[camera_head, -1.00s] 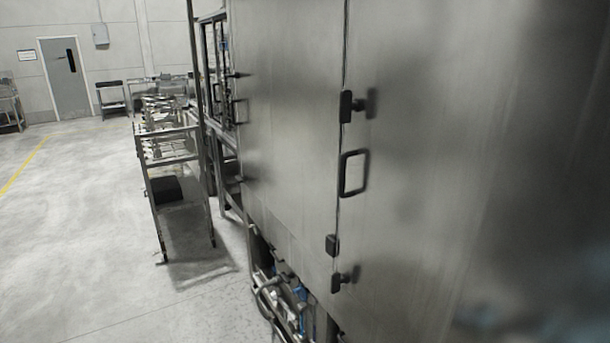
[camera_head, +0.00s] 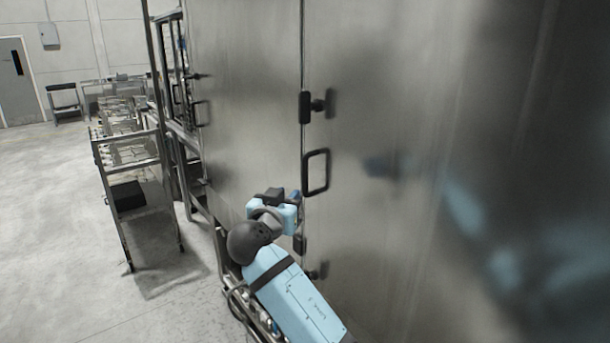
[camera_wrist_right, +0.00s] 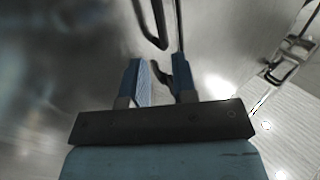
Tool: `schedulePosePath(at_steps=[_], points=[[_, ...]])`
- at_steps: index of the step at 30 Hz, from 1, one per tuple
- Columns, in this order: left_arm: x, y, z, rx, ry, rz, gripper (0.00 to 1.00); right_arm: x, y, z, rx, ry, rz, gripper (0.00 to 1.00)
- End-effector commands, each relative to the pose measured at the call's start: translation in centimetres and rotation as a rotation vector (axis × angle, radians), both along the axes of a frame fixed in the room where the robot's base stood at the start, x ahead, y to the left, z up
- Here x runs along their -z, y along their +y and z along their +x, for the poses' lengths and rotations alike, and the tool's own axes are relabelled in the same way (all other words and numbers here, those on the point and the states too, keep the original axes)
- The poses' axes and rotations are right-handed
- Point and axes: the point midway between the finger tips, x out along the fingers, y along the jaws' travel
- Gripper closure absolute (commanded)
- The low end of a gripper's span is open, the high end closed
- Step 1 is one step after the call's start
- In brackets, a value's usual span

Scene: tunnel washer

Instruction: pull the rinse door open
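The tall steel door (camera_head: 400,230) on the right carries a dark loop handle (camera_head: 316,172) beside a vertical seam. I take this panel as the rinse door; no label shows. My right gripper (camera_head: 284,198) is just left of the handle and a little below it, in front of the steel. In the right wrist view the handle (camera_wrist_right: 150,24) lies beyond the fingertips, not between them. There my right gripper (camera_wrist_right: 160,72) shows two blue fingers apart, with nothing held. A dark fitting shows behind the gap. My left gripper is out of view.
Dark latches sit on the seam above the handle (camera_head: 306,107) and below it (camera_head: 300,244). A steel rack cart (camera_head: 165,190) stands at left by the machine. The concrete floor (camera_head: 55,230) at far left is clear. Pipework lies under the panels.

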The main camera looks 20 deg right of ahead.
Motion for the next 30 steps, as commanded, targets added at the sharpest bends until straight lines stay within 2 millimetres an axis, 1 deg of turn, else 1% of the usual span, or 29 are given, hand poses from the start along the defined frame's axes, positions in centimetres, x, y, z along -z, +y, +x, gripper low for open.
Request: schedulePosePath(at_steps=[1, 6, 12, 15, 21, 26, 30], points=[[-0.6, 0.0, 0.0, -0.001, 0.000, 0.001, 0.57, -0.4, -0.7, 0.8, 0.003, 0.000, -0.003, 0.74], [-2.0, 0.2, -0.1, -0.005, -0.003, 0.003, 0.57, -0.6, -2.9, 3.8, 0.002, 0.002, -0.004, 0.74], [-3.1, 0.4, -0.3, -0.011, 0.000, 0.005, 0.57, -0.4, -5.2, 7.0, 0.001, 0.003, -0.002, 0.74], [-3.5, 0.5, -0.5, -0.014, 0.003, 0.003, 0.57, -0.3, -6.1, 8.2, 0.001, 0.002, -0.002, 0.74], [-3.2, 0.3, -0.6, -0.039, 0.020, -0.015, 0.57, -0.1, -7.0, 9.5, -0.002, 0.002, 0.001, 0.74], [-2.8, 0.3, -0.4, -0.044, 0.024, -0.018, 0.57, 0.0, -7.1, 9.7, -0.002, 0.002, 0.001, 0.74], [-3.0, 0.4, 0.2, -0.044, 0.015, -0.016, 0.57, 0.0, -7.1, 9.6, -0.002, 0.002, 0.001, 0.74]])
